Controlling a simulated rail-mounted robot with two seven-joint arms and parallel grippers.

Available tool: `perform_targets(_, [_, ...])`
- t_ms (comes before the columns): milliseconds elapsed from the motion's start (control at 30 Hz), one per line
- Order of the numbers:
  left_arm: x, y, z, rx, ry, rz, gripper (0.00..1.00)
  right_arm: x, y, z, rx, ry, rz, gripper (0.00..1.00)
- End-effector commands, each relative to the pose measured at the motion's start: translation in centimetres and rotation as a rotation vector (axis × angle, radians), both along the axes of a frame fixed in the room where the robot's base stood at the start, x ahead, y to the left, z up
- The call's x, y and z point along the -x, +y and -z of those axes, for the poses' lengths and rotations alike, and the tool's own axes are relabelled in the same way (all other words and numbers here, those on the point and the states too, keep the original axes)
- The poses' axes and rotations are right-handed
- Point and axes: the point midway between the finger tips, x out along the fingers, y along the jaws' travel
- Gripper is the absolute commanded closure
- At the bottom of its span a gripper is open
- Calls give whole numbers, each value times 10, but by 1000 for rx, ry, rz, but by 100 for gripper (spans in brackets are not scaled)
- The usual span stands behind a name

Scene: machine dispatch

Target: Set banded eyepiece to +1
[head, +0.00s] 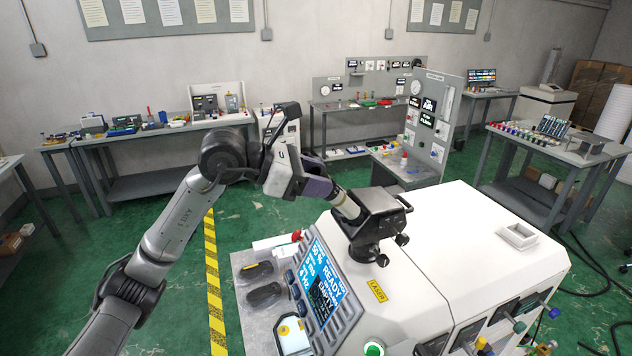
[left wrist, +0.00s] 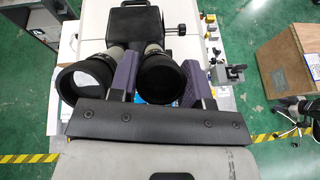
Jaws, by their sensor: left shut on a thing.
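A black binocular head (head: 376,215) stands on the white machine, with a pale eyepiece tube (head: 346,204) pointing toward my left gripper (head: 325,190). In the left wrist view two dark-cupped eyepieces show, a left one (left wrist: 86,80) and a right one (left wrist: 160,80). My left gripper's purple fingers (left wrist: 160,84) stand on either side of the right one and are shut on it. The left eyepiece is outside the fingers. I cannot make out a band or the setting marks on either eyepiece. My right gripper is not in view.
The white machine (head: 482,262) has a lit display (head: 322,282) reading READY and a yellow LASER label (head: 378,291). Two dark objects lie on the grey plate (head: 246,314) beside it. Benches with tools line the back wall. Green floor is open at left.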

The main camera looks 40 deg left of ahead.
Motion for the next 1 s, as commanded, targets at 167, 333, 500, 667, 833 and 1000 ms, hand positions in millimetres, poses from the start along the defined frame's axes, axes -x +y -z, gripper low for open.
perform_targets(167, [0, 1, 0, -89, -51, 122, 80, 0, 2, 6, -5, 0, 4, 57])
perform_targets(333, [-1, 1, -1, -136, -77, 189, 80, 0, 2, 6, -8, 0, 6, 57])
perform_targets(500, [-1, 1, 0, -147, -84, 202, 80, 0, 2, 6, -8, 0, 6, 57])
perform_targets(667, [-1, 1, -1, -146, -83, 202, 80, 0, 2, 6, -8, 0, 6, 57])
perform_targets(833, [0, 1, -1, -146, -84, 201, 45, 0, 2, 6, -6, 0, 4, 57])
perform_targets(1000, [-1, 1, 0, -146, -84, 201, 45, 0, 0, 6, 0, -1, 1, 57])
